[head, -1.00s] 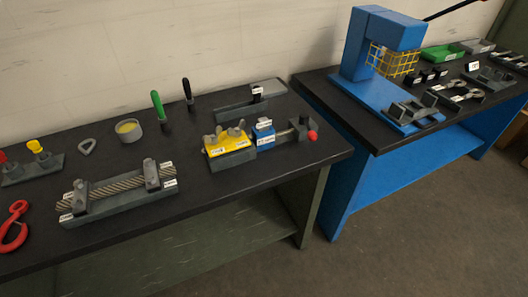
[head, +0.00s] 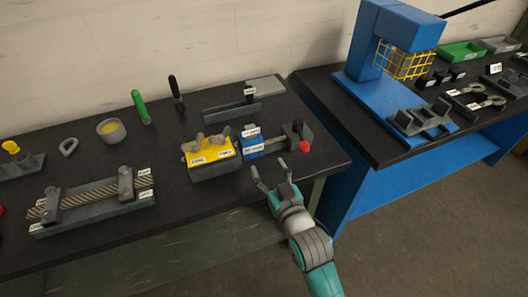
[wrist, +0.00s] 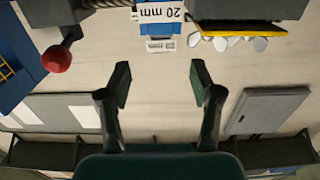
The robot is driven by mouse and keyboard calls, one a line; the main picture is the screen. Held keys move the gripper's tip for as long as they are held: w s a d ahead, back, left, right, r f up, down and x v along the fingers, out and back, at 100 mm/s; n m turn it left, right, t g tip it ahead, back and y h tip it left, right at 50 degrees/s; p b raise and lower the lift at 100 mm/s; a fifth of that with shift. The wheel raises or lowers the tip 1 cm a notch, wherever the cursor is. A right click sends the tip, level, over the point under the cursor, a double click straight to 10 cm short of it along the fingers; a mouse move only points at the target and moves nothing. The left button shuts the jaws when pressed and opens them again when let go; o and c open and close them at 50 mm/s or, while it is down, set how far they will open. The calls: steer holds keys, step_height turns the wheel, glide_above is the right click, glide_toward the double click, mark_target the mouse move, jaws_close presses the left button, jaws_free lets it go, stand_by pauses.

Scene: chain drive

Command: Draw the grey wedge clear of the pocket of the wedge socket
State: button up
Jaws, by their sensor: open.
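I cannot tell for certain which piece is the wedge socket or its grey wedge; no piece is clearly readable as either. My gripper (head: 268,167) is open and empty, just in front of the blue block (head: 252,147) with white labels. In the wrist view my gripper (wrist: 160,84) shows two dark fingers spread apart with nothing between them. The blue block's "20 mm" label (wrist: 158,14) is at the top of that view. A yellow block (head: 208,153) with grey wing-shaped pieces stands left of the blue block. A red knob (head: 305,146) is to its right.
A grey base with a clamped rope (head: 92,200) lies on the left. A grey rail (head: 225,112) stands behind the yellow block. A green-handled tool (head: 140,107) and a cup (head: 111,130) stand further left. A blue press (head: 385,50) stands on the right-hand table. The front table edge is near my gripper.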

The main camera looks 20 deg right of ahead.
mark_target(251, 129)
steer(key=w+r, duration=0.1)
steer(key=w, duration=0.3)
steer(key=w+r, duration=0.1)
steer(key=w, duration=0.4)
steer(key=w+r, duration=0.1)
steer(key=w, duration=0.4)
steer(key=shift+w+r, duration=0.15)
steer(key=shift+w, duration=0.05)
jaws_close()
